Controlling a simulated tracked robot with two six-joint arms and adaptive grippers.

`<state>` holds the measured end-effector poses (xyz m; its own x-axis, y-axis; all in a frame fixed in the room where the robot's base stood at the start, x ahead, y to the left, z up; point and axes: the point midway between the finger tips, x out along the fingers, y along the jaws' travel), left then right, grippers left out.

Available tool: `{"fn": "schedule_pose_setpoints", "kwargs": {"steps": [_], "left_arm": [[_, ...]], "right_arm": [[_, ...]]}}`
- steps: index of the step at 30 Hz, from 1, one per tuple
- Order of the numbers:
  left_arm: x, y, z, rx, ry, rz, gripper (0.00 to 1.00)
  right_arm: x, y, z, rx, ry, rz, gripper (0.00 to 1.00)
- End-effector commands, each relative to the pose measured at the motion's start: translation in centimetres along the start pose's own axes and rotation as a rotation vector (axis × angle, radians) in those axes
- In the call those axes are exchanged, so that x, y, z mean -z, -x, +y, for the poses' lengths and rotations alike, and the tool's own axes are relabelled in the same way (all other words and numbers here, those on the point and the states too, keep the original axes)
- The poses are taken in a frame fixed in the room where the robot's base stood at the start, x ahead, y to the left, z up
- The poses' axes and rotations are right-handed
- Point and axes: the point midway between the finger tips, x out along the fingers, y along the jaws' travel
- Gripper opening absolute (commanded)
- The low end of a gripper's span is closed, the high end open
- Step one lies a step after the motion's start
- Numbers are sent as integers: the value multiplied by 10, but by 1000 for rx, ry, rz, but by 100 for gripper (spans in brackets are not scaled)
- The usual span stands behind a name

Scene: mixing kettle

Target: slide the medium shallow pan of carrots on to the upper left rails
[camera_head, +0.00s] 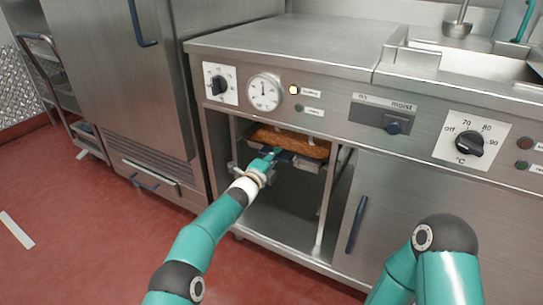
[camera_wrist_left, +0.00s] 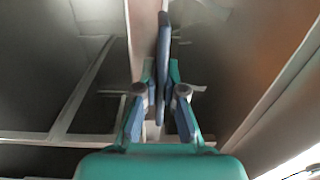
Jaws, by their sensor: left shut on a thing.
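The shallow metal pan (camera_head: 309,165) with orange carrots (camera_head: 292,141) is in the upper part of the open compartment under the counter, in the head view. My left gripper (camera_head: 270,157) reaches into the opening at the pan's front. It is shut on a dark blue handle, which stands between its fingers in the left wrist view (camera_wrist_left: 163,60). The rails are mostly hidden by the pan and my gripper, so I cannot tell how the pan sits on them. My right gripper is out of view; only my right arm shows at lower right.
The compartment (camera_head: 275,212) below the pan is empty. A cabinet door with a blue handle (camera_head: 356,224) is to its right. The control panel with a gauge (camera_head: 265,92) is just above. A steel cabinet (camera_head: 125,85) stands left, and a rack trolley (camera_head: 50,75) beyond it.

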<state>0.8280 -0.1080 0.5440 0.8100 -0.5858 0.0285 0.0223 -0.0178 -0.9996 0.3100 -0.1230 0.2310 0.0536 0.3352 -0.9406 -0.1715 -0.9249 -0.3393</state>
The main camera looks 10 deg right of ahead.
Motion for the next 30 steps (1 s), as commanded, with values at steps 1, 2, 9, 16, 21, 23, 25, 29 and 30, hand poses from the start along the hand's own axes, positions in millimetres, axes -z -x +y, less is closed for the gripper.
{"fn": "schedule_pose_setpoints", "kwargs": {"steps": [1,2,9,16,21,23,25,29,30], "left_arm": [[0,0,-8,16,-2,1,0],[0,0,-8,16,-2,1,0],[0,-2,-7,16,-2,2,0],[0,-4,-5,17,-2,3,0],[0,-6,-3,15,-2,2,0],[0,-6,-3,15,-1,2,0],[0,-6,-4,15,-1,2,0],[0,-6,-4,15,-1,2,0],[0,-6,-4,15,-1,2,0]], "right_arm": [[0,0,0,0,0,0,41],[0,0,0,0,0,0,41],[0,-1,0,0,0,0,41],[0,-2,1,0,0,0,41],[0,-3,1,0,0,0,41],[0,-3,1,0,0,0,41],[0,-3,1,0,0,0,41],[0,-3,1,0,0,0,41],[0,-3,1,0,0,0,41]]}}
